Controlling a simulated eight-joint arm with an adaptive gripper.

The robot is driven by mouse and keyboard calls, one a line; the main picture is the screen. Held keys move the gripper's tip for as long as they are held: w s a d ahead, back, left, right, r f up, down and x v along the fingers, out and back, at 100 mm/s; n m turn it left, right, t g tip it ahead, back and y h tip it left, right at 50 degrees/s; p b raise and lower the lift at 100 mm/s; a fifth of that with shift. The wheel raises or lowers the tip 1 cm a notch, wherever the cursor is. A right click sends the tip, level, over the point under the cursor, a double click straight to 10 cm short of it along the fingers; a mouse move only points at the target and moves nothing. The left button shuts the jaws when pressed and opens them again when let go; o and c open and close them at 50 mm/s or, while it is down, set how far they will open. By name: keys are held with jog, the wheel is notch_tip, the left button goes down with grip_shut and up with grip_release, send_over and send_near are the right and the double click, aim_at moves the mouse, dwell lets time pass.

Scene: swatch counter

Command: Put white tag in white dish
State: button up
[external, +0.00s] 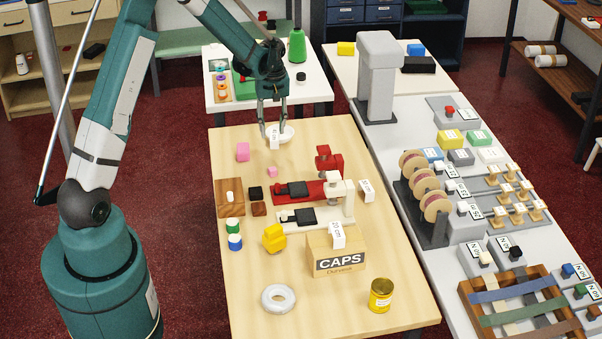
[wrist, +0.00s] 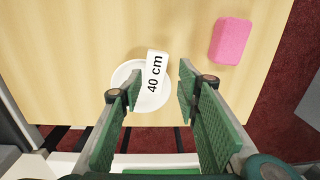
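A white tag printed "40 cm" (wrist: 155,72) lies over the white dish (wrist: 130,72) in the wrist view, toward the dish's right side. In the external view the tag (external: 275,141) overlaps the front of the dish (external: 289,133) at the far end of the wooden table. I cannot tell exactly how the tag rests on the dish. My gripper (external: 272,129) is just above them, pointing down. In the wrist view its fingers (wrist: 158,88) are apart, one on each side of the tag, with gaps showing on both sides.
A pink block (wrist: 231,41) is right of the dish in the wrist view. Other white tags are by the CAPS box (external: 338,235) and near the table's right edge (external: 366,190). Red (external: 300,190) and white (external: 310,217) devices occupy the middle.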

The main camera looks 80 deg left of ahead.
aim_at(275, 136)
notch_tip(275, 136, up, 12)
jog(key=shift+w, duration=0.15)
dwell(0.4)
dwell(0.5)
dwell(0.3)
jog(key=w+d+r+m+t, duration=0.1)
jog(key=d+r+m, duration=0.2)
jog(key=d+r, duration=0.55)
jog(key=d+r+m+t+y, duration=0.1)
jog(key=d+r+m, duration=0.15)
jog(key=d, duration=1.05)
jog(key=w+d+r+m+t, duration=0.1)
jog(key=d+r+m, duration=0.2)
jog(key=d+r, duration=0.6)
jog(key=s+d+m+t, duration=0.1)
jog(key=s+d+m, duration=0.2)
jog(key=d, duration=0.7)
jog(key=s+d+f+m+t, duration=0.1)
jog(key=s+d+m+t, duration=0.1)
jog(key=s+d, duration=0.5)
jog(key=s+d+m+t+h, duration=0.1)
jog(key=s+d+m, duration=0.3)
jog(key=d, duration=0.8)
jog(key=shift+s+d+f+t, duration=0.15)
jog(key=shift+s+d+t, duration=0.15)
jog(key=shift+s, duration=0.7)
